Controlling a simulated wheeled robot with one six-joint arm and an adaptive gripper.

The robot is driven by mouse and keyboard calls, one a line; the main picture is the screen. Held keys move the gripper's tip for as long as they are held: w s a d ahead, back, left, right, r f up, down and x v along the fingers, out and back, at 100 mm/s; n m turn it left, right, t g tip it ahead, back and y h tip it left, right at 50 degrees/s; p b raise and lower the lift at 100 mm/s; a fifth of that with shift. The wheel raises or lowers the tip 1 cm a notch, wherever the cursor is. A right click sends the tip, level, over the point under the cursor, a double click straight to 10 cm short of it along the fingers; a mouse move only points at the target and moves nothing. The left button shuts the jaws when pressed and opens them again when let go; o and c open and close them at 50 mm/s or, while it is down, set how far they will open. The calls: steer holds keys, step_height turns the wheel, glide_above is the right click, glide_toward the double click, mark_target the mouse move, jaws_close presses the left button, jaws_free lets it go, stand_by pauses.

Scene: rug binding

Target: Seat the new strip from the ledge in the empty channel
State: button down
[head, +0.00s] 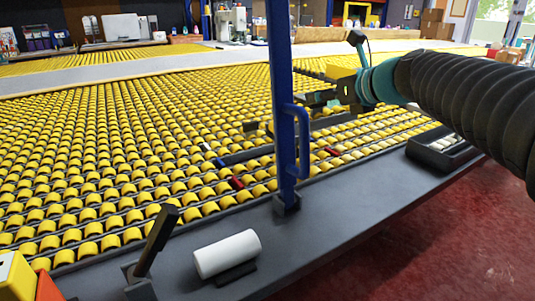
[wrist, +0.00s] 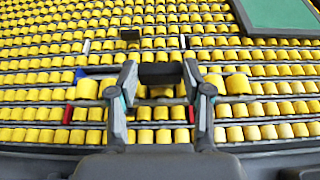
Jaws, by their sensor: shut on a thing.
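My gripper (head: 312,88) hangs over the rollers just right of the blue post (head: 283,100), which hides part of its reach in the head view. In the wrist view its two fingers (wrist: 160,88) are shut on a dark block, which I take for the new strip's grip (wrist: 160,73). The strip's length cannot be told apart from the grey bars around it. Red markers (wrist: 68,113) (wrist: 191,113) and a blue marker (wrist: 80,74) sit among the yellow rollers near the fingers. Whether the held piece touches the bed is unclear, and the empty channel cannot be picked out surely.
The dark grey ledge (head: 330,215) runs along the front. On it are a white cylinder (head: 227,253), a dark lever (head: 157,238) and a black tray (head: 441,150) with white pieces. A dark block (wrist: 130,34) stands farther back. The blue post has a side handle.

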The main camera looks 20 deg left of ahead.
steer(key=shift+w+a+f+b, duration=0.1)
steer(key=shift+a+f+b, duration=0.7)
steer(key=shift+a+f, duration=2.1)
steer(key=shift+a+f+b, duration=0.75)
steer(key=shift+a+f, duration=1.8)
steer(key=shift+a, duration=0.5)
steer(key=shift+f, duration=0.1)
steer(key=shift+f, duration=0.1)
steer(key=c, duration=0.5)
jaws_free()
